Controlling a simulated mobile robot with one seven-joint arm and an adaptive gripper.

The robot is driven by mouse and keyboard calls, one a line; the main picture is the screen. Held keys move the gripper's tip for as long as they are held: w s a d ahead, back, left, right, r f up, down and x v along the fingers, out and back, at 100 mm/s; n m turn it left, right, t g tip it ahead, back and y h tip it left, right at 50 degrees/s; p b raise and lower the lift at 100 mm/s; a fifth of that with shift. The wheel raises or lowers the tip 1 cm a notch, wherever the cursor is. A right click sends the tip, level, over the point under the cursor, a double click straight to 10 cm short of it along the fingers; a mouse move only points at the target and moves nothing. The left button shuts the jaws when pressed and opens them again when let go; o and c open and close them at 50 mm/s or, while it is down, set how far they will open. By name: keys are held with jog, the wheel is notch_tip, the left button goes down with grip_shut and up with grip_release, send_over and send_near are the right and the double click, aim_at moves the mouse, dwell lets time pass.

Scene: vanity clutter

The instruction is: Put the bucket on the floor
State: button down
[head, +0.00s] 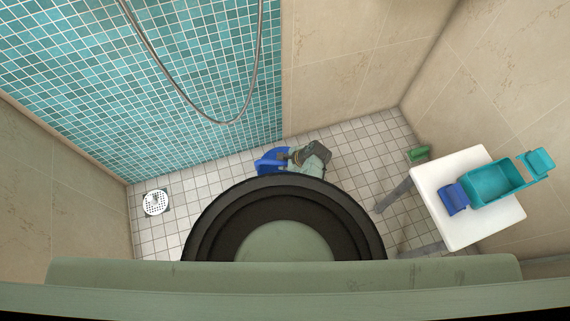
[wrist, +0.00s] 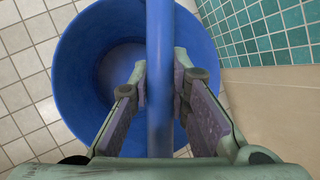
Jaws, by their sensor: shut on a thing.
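The blue bucket (head: 268,165) is in the middle of the head view, beyond my dark round base and near the teal tiled wall. My base and gripper hide part of it. In the wrist view the bucket (wrist: 85,50) is below my gripper, its round opening facing up and its inside looking empty. Its blue handle (wrist: 160,30) runs between the two fingers. My gripper (wrist: 160,88) is shut on this handle; it also shows in the head view (head: 288,156). I cannot tell whether the bucket's bottom touches the floor.
The tiled floor (head: 185,190) is clear around the bucket. A white stool (head: 440,180) at the right holds a teal bin (head: 495,182) and a blue object (head: 453,199). A green object (head: 418,153) is behind it. A drain (head: 156,202) is at the left; a shower hose (head: 222,121) hangs above.

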jog(key=shift+r, duration=0.1)
jog(key=shift+f, duration=0.2)
jog(key=c, duration=1.5)
grip_release()
jog(key=shift+r, duration=0.3)
jog(key=p+v, duration=0.1)
jog(key=v, duration=1)
jog(key=shift+s+d+r, duration=0.15)
jog(key=shift+d+r, duration=0.1)
jog(key=shift+r, duration=0.05)
